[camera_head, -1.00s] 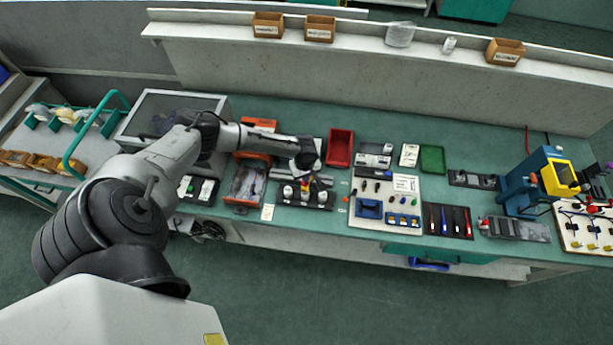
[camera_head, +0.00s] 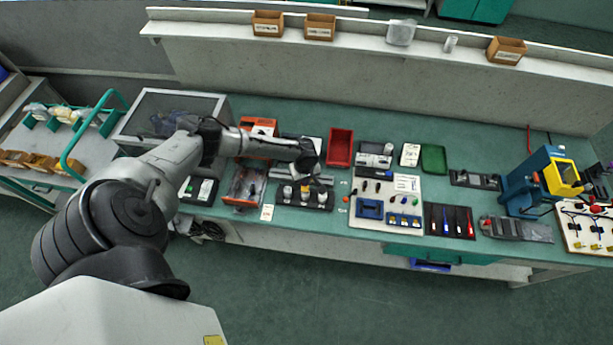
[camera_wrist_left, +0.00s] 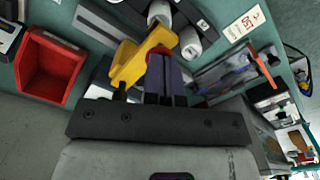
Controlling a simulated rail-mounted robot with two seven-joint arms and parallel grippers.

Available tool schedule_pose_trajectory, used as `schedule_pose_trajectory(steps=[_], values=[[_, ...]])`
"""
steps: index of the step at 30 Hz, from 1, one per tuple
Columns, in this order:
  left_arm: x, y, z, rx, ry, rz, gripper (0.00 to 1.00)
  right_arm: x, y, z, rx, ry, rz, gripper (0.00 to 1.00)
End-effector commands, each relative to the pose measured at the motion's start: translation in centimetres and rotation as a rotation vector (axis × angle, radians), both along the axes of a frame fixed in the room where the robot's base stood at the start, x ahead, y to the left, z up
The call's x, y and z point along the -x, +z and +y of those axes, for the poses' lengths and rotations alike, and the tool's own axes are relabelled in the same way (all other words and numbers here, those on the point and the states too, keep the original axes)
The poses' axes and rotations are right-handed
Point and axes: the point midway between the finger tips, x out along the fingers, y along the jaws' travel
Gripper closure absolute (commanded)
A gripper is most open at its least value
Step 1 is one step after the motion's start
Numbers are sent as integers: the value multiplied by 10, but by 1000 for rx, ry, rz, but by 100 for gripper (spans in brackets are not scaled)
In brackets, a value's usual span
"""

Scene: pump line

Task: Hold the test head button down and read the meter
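My left gripper (camera_head: 307,168) is over the bench, above the fixture with several white-capped cylinders (camera_head: 304,195). In the left wrist view its dark fingers (camera_wrist_left: 167,76) are close together and look shut, with nothing clearly held. A yellow bracket-like part (camera_wrist_left: 140,62) with a small red piece (camera_wrist_left: 158,50) lies right by the fingertips; I take it to be the test head. Whether the fingers touch a button cannot be told. A grey-white device (camera_head: 374,155), possibly the meter, lies right of the red bin; no reading is legible. My right gripper is not in view.
The red bin (camera_head: 340,147) stands close to the right of my left gripper; it also shows in the wrist view (camera_wrist_left: 50,68). An orange-edged tray (camera_head: 245,187) lies to the left. A tool board (camera_head: 385,203) and a blue-yellow machine (camera_head: 540,182) are farther right.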

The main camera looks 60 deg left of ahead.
Motion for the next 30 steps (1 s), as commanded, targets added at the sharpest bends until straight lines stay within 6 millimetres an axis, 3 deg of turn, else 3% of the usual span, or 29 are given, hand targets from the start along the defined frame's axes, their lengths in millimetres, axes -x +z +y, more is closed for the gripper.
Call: schedule_pose_trajectory(steps=[30], values=[[0, -6, 0, 1, 0, 0, 100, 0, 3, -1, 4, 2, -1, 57]])
